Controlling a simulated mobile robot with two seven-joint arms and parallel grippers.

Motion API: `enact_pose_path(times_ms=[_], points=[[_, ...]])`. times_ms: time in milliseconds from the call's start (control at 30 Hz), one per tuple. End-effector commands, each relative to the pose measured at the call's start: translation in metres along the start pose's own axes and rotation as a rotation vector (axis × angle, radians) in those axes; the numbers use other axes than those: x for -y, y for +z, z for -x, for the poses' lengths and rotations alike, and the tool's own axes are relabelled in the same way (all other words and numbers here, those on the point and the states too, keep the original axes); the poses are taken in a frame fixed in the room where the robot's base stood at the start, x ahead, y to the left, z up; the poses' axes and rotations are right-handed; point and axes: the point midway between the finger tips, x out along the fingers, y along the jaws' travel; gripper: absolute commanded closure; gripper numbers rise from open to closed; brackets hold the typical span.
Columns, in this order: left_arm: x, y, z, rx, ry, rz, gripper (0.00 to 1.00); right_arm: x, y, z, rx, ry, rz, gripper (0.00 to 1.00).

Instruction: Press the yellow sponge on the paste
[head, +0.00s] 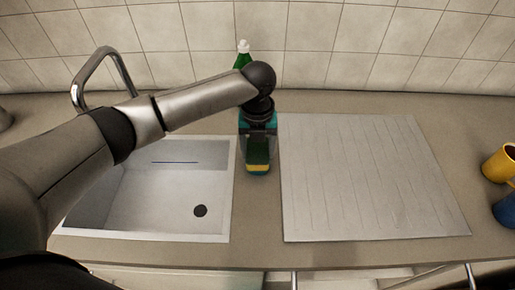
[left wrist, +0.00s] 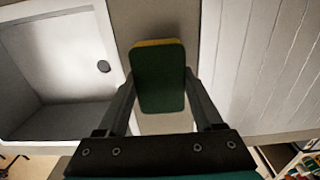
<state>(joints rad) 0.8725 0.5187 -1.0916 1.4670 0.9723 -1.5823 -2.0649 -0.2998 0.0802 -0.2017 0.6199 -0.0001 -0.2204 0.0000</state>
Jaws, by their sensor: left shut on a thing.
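The sponge (head: 257,169) has a yellow layer and a dark green layer. My left gripper (head: 257,157) points down and is shut on it, over the strip of counter between the sink and the draining board. In the left wrist view the sponge's dark green face (left wrist: 158,82) fills the space between the two fingers, with a yellow edge at its far end. I cannot tell whether the sponge touches the counter. My right gripper is not in view.
A sink (head: 150,205) with a drain hole and tap (head: 103,68) lies left. A ribbed draining board (head: 365,180) lies right. A green bottle (head: 243,57) stands behind my arm. A yellow mug (head: 498,164) and a blue one (head: 506,210) stand at the right edge.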

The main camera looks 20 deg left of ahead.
Motion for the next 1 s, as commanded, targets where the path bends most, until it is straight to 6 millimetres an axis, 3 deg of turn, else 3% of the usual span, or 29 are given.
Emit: enact_pose_path(times_ms=[1000], points=[[-0.0002,-0.0001,-0.0055,-0.001,0.001,0.0,0.77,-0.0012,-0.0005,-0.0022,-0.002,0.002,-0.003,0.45]])
